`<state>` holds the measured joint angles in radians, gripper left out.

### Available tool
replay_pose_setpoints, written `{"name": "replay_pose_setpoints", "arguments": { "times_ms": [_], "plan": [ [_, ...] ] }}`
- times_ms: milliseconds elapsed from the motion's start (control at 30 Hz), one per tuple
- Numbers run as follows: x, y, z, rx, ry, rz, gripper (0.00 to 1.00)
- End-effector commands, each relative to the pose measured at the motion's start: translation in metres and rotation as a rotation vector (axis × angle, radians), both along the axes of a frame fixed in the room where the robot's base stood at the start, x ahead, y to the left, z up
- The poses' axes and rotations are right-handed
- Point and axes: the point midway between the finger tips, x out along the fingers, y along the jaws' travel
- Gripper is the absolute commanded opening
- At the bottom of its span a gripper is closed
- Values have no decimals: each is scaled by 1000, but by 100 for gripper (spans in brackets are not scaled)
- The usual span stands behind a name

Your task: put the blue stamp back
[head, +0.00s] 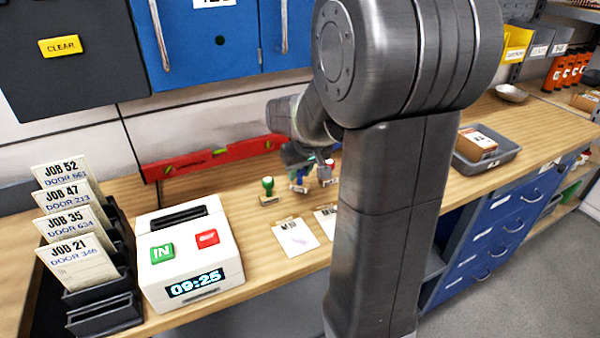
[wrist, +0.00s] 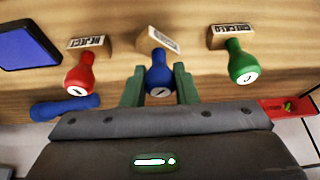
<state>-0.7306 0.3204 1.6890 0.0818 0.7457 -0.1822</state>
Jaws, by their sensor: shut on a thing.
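The blue stamp (wrist: 158,72) is between the two green fingers of my gripper (wrist: 158,88) in the wrist view, gripped by its handle. Its wooden base is turned at an angle compared with its neighbours. In the head view the blue stamp (head: 299,184) is small below my gripper (head: 300,165), partly hidden; I cannot tell whether its base touches the bench. The red stamp (wrist: 80,74) stands left of it in the wrist view, the green stamp (wrist: 242,62) right. In the head view the green stamp (head: 268,186) is left and the red stamp (head: 327,172) right.
A red spirit level (head: 215,158) lies along the wall behind the stamps. White cards (head: 295,237) lie in front. A time clock (head: 188,255) and job card rack (head: 105,310) stand left. A grey tray (head: 487,160) is far right. A blue pad (wrist: 28,48) is near the red stamp.

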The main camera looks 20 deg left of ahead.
Motion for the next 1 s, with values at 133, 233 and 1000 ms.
{"name": "replay_pose_setpoints", "arguments": {
  "times_ms": [133, 233, 1000],
  "plan": [
    [0, 0, -6, 1, -2, 1, 12],
    [0, 0, -6, 1, -2, 1, 12],
    [-2, -2, 3, 2, -4, 1, 48]
  ]
}}
